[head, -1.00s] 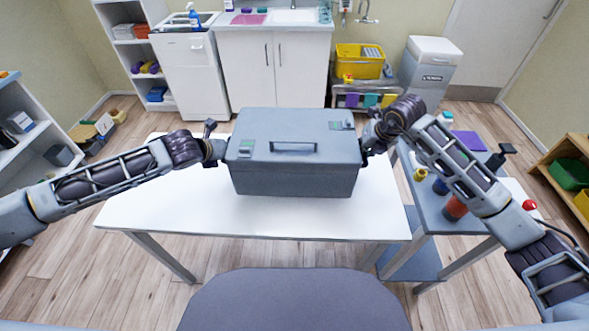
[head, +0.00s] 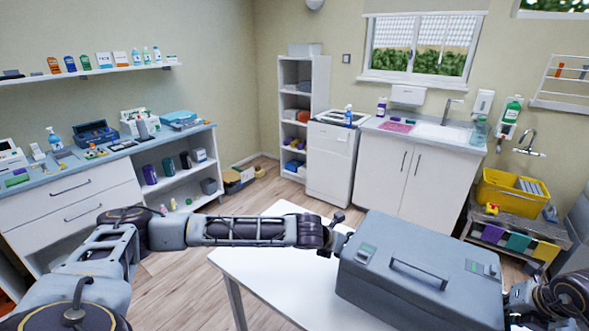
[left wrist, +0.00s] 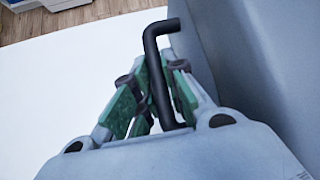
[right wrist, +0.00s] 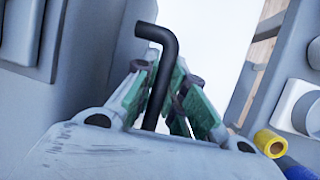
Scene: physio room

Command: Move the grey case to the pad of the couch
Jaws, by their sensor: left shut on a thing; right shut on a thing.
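The grey case (head: 420,262), closed with a flat lid handle, is at the lower right of the head view, over the white table (head: 265,270). I cannot tell whether its underside touches the table. My left gripper (head: 338,240) is at the case's left side, shut on a black bent side handle, seen in the left wrist view (left wrist: 160,80). My right gripper (head: 510,300) is at the right side, partly cut off by the frame. It is shut on a similar black handle in the right wrist view (right wrist: 163,80). No couch pad shows now.
A counter with drawers (head: 75,205) stands at the left. A white shelf unit (head: 303,110), a sink cabinet (head: 405,175) and a low rack with a yellow bin (head: 513,200) stand along the back. Wooden floor is open between the counter and the table.

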